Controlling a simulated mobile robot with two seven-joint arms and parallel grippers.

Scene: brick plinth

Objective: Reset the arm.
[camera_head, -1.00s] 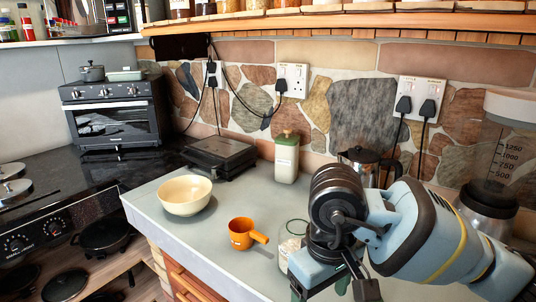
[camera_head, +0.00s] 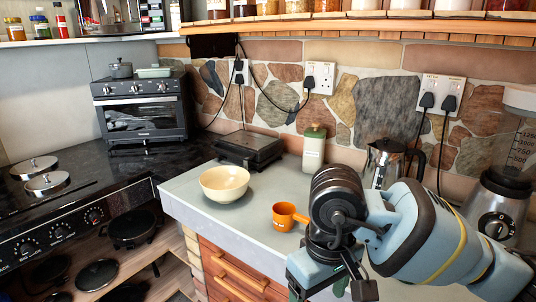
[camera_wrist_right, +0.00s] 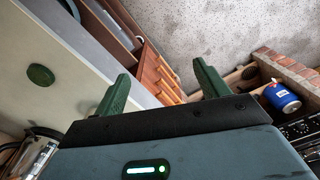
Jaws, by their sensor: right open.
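My right arm reaches in from the right side of the head view, bent over the counter (camera_head: 190,199). My right gripper shows in the right wrist view (camera_wrist_right: 162,75) with its two green fingers spread apart and nothing between them. In the head view its fingers are mostly hidden below the wrist at the bottom edge. My left arm and gripper are not in view.
A blender (camera_head: 497,205) stands at right. A blue can (camera_wrist_right: 282,97) shows in the wrist view.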

